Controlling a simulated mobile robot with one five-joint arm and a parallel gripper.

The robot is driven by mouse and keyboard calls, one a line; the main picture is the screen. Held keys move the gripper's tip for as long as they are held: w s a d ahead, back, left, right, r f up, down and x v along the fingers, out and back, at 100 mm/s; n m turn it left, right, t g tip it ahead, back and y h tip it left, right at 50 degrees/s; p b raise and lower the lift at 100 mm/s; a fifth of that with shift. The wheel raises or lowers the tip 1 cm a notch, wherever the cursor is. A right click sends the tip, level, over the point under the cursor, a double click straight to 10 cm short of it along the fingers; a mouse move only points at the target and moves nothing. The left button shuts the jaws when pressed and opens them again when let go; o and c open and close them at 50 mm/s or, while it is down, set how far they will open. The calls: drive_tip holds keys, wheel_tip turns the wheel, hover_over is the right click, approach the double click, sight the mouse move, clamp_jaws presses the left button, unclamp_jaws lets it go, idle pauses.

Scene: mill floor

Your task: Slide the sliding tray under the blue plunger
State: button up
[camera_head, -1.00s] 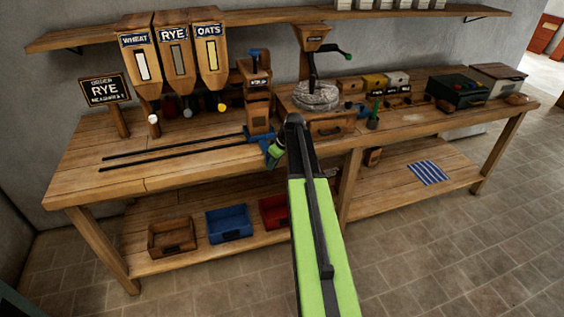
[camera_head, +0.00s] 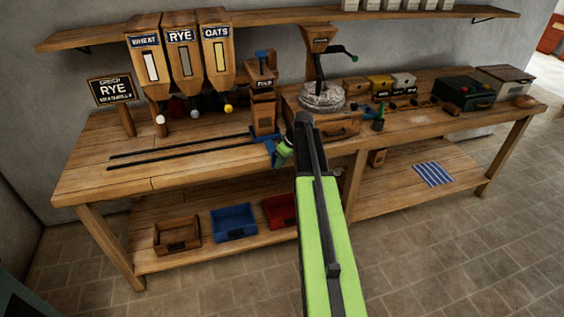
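A small blue tray piece (camera_head: 262,137), which looks like the sliding tray, sits at the right end of two black rails on the bench. A wooden press (camera_head: 263,97) stands right above it, and the blue plunger (camera_head: 262,55) shows at the top of the press. My gripper (camera_head: 279,158) is at the front right corner of the blue piece, close to it or touching. My black and green arm hides part of that area. The fingers are too small and covered to tell whether they are open or shut on the tray.
The black rails (camera_head: 180,152) run left across clear bench top. Wheat, rye and oats hoppers (camera_head: 181,50) hang behind them, with an order sign (camera_head: 111,89) at left. A millstone (camera_head: 323,97) stands right of the press. Brown, blue (camera_head: 233,222) and red bins sit on the lower shelf.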

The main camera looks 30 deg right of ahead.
drive_tip(key=p+v, duration=1.3)
drive_tip(key=v, duration=0.2)
drive_tip(key=shift+s+r, duration=0.25)
